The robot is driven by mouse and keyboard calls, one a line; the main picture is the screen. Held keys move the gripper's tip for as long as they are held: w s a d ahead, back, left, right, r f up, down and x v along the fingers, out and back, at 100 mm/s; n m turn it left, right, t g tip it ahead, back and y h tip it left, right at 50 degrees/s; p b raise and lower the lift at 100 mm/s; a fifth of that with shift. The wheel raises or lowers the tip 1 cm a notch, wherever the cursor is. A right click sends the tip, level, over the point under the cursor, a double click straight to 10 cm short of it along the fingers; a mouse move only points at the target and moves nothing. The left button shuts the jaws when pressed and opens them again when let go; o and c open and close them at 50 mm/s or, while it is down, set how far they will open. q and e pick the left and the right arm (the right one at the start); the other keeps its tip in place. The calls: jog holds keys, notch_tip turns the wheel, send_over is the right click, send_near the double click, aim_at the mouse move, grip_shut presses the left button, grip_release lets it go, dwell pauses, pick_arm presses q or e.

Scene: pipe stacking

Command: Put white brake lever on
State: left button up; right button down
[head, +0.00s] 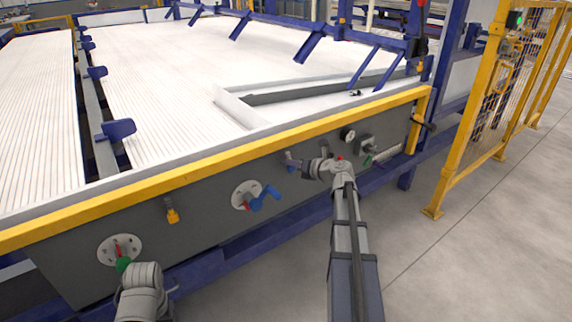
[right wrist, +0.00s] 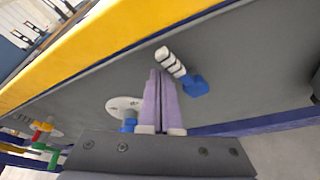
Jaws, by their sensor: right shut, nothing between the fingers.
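What looks like the white brake lever is a short white handle with dark bands (right wrist: 171,62) in the right wrist view. It joins a blue base (right wrist: 196,86) on the grey panel. In the head view a small blue part (head: 291,156) shows at that place, right by my right gripper (head: 303,164). My right gripper also shows in the wrist view (right wrist: 163,78). Its lavender fingers are together and empty, just left of the handle. I cannot tell whether they touch it. My left arm shows at the lower left of the head view; its fingers are not visible.
The grey panel (head: 210,210) runs under a yellow rail (head: 225,155). A round plate with a blue lever (head: 262,198) is left of my right gripper. A plate with red and green parts (head: 119,250) is farther left. A yellow fence (head: 490,100) stands at right, beside clear floor.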

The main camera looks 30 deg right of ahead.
jog(key=shift+w+d+r, duration=0.1)
jog(key=shift+d+r, duration=0.25)
jog(key=shift+d, duration=0.35)
jog(key=shift+d+r+p, duration=0.1)
jog(key=shift+d+p, duration=0.2)
jog(key=s, duration=0.9)
jog(key=shift+s+a, duration=0.3)
jog(key=shift+a, duration=0.05)
